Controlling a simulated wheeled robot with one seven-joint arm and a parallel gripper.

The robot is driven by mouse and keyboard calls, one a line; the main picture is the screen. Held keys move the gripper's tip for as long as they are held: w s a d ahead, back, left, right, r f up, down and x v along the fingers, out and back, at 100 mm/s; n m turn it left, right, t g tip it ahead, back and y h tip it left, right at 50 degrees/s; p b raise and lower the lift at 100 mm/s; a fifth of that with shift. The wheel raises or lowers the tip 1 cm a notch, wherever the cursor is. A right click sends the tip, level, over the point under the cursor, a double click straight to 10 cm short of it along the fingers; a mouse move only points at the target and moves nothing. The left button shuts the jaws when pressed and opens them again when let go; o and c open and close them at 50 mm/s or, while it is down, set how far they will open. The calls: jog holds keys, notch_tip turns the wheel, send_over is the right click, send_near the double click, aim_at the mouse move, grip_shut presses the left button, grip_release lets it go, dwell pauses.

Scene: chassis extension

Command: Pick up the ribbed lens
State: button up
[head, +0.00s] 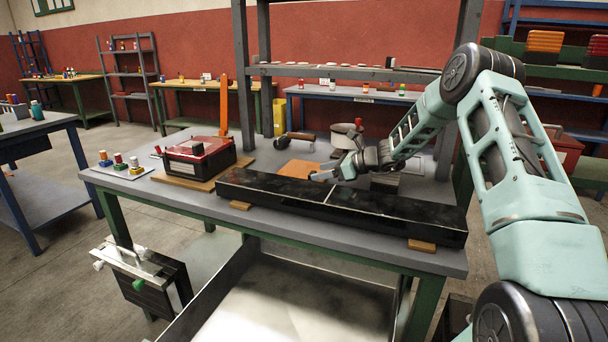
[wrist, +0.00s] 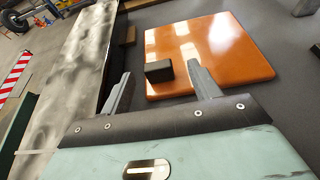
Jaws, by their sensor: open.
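In the wrist view, a small dark block (wrist: 158,71) shows between and just beyond the two fingertips, at the near left part of a glossy orange square plate (wrist: 225,50). My gripper (wrist: 160,80) is open and empty, its fingers apart on either side of the block in the picture. In the head view, my gripper (head: 324,175) is low over the bench, behind the long black beam, and the orange plate (head: 298,168) lies just left of it.
The long black beam (head: 270,191) runs along the bench front on wooden blocks; it also shows in the wrist view (wrist: 75,70). A red-and-black box (head: 198,155) sits at the left. Grey shelf posts (head: 243,80) rise at the back. Bare bench (wrist: 285,110) lies right of the fingers.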

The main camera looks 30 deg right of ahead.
aim_at(310, 174)
jog(key=x, duration=0.5)
jog(key=shift+s+a+p, duration=0.1)
jog(key=shift+p, duration=0.25)
jog(key=c, duration=1.2)
